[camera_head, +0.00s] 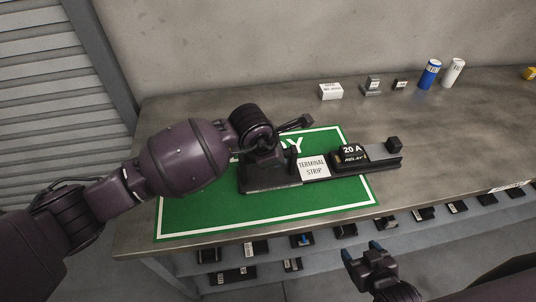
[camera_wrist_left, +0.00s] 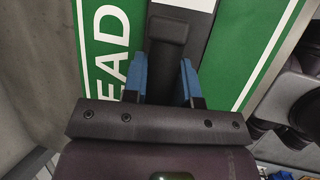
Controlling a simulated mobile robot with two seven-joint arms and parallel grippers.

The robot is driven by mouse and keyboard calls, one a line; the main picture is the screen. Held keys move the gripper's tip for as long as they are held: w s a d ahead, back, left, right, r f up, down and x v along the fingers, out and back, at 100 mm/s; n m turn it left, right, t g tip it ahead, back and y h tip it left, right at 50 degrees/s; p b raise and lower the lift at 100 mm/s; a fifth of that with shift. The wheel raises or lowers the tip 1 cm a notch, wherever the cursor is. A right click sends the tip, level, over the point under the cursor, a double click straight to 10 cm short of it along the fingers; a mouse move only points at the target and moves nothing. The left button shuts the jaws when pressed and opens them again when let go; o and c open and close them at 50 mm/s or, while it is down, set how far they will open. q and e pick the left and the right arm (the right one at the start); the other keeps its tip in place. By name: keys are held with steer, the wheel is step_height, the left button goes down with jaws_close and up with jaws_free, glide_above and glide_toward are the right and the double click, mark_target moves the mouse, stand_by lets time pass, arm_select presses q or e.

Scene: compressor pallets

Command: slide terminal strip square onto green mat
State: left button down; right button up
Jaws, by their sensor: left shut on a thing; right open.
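The green mat (camera_head: 215,213) lies on the grey bench, its white lettering partly hidden by my left arm. The terminal strip (camera_head: 313,169), a long dark bar with a white label, lies across the mat, slightly tilted to its border. A "20 A RELAY" block (camera_head: 353,155) sits on the strip. My left gripper (camera_wrist_left: 166,75) is shut on the dark post at the strip's left end; the head view mostly hides its fingers. My right gripper (camera_head: 362,254) is open and empty before the bench front.
A white labelled box (camera_head: 331,91), small grey and dark blocks (camera_head: 372,87), a blue cylinder (camera_head: 429,74) and a white cylinder (camera_head: 453,72) stand along the back. A lower shelf (camera_head: 325,250) holds several dark parts. The bench right of the strip is clear.

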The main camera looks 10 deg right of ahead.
mark_target(240, 157)
arm_select(q)
steer(key=shift+a, duration=0.1)
stand_by(0.3)
steer(key=shift+w+a+p, duration=0.1)
steer(key=shift+a+p, duration=0.3)
steer(key=shift+a, duration=0.95)
steer(key=shift+a+p, duration=0.55)
steer(key=shift+a, duration=2.05)
steer(key=shift+a+f+p, duration=0.15)
steer(key=shift+a+p, duration=0.2)
steer(key=shift+a, duration=2.35)
steer(key=shift+a+f, duration=0.1)
steer(key=shift+a, duration=1.55)
arm_select(e)
steer(key=r, duration=0.2)
steer(key=w+r, duration=0.1)
steer(key=r, duration=0.1)
